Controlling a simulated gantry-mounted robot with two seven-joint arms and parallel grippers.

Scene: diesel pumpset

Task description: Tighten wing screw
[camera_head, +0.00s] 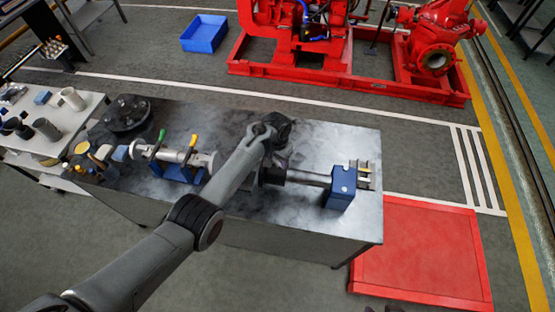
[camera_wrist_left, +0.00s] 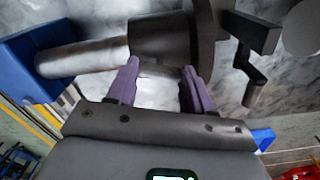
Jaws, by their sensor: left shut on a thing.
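My left gripper (camera_wrist_left: 163,76) is at a dark grey round sleeve (camera_wrist_left: 160,38) on a horizontal steel shaft (camera_wrist_left: 88,57). Its two purple fingers are closed in on the sleeve's near side, a finger close to each end. The exact contact is hard to see. In the head view the left arm (camera_head: 187,220) reaches over the bench, and its forearm hides the fingers. The shaft (camera_head: 308,177) runs right to a blue support block (camera_head: 342,187). I cannot make out a wing screw clearly. A dark crank-shaped piece (camera_wrist_left: 247,62) is right of the sleeve. My right gripper is not seen.
The metal bench (camera_head: 335,140) also holds a clamp fixture with green and yellow handles (camera_head: 178,157) and a dark flanged disc (camera_head: 127,113). A side table with loose parts (camera_head: 75,150) stands left. A red platform (camera_head: 425,255) lies right. The bench's back right is clear.

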